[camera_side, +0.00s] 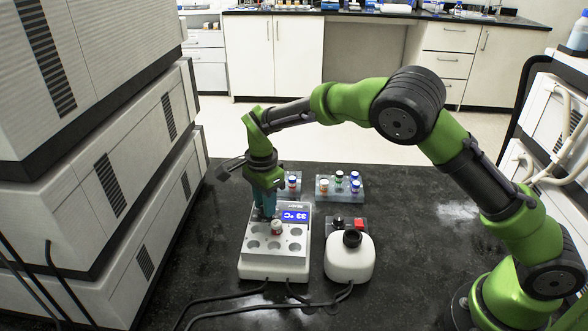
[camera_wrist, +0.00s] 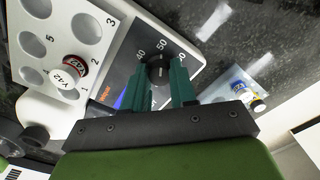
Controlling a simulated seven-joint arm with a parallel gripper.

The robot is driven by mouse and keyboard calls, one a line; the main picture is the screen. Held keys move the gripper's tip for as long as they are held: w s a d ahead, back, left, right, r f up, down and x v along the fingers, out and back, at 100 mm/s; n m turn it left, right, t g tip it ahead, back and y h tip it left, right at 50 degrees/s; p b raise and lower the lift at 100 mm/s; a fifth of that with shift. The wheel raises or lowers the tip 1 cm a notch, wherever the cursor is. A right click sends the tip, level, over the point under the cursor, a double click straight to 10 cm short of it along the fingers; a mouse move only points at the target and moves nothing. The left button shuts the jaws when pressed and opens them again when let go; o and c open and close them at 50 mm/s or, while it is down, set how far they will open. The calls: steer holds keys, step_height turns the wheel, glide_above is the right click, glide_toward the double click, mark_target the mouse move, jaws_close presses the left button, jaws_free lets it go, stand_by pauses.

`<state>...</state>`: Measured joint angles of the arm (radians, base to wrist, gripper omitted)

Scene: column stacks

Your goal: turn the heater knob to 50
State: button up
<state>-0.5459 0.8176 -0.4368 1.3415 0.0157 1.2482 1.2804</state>
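The heater (camera_side: 266,262) is a white block with several round wells and a blue display (camera_side: 295,216) that reads about 33 °C, seen upside down. In the wrist view, its dark round knob (camera_wrist: 159,70) sits on a dark panel with the numbers 40, 50 and 60 around it. My gripper (camera_wrist: 160,72) is at the knob, one teal finger on each side, and appears shut on it. The knob's pointer is too small to read. In the side view, my gripper (camera_side: 265,214) hides the knob.
Racks with vials (camera_side: 330,194) stand behind. Stacked instruments flank the left.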

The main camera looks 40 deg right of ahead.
steer(key=o, duration=0.4)
steer(key=shift+o, duration=0.2)
step_height(320, 180, up, 17)
stand_by(0.5)
